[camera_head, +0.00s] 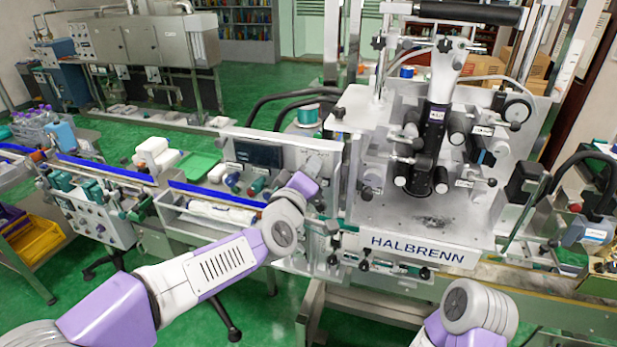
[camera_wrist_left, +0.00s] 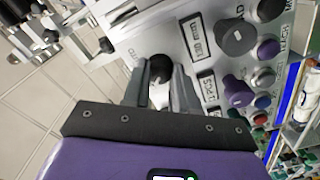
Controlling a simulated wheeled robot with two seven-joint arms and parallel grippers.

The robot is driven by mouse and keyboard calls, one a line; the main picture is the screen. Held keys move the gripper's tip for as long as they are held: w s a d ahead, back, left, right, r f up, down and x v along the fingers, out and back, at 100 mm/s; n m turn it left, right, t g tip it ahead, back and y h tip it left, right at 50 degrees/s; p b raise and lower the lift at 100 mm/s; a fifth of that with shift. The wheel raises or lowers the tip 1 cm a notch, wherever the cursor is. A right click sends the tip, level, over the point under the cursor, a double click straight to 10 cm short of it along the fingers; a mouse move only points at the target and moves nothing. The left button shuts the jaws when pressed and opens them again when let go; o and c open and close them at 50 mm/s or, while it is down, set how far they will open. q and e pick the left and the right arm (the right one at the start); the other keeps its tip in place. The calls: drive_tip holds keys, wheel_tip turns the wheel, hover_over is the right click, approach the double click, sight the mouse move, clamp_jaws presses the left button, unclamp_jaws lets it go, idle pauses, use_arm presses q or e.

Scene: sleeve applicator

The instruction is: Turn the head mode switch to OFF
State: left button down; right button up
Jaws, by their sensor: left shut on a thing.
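In the left wrist view a round black knob (camera_wrist_left: 160,68) sits on the light machine panel (camera_wrist_left: 130,40), between the two grey fingers of my left gripper (camera_wrist_left: 161,88). The fingers are shut on it from both sides. Part of the knob is hidden by the fingers, so its pointing direction cannot be told. The small lettering beside it is not readable, so I cannot confirm that it is the head mode switch. In the head view my left arm reaches the control panel (camera_head: 318,160) left of the HALBRENN machine, and its purple wrist covers the fingertips. My right gripper is out of view.
In the wrist view a dark grey knob (camera_wrist_left: 236,37), a purple knob (camera_wrist_left: 237,90) and several coloured buttons sit close to the gripper on the same panel. In the head view the HALBRENN machine (camera_head: 425,215) stands right of my left arm. A conveyor runs to the left.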

use_arm(q)
drive_tip(key=shift+n, duration=0.3)
drive_tip(key=c, duration=0.9)
unclamp_jaws()
drive_tip(key=v, duration=0.7)
drive_tip(key=shift+s+a+r+b, duration=0.1)
drive_tip(key=shift+s+b, duration=0.2)
drive_tip(key=shift+b, duration=0.05)
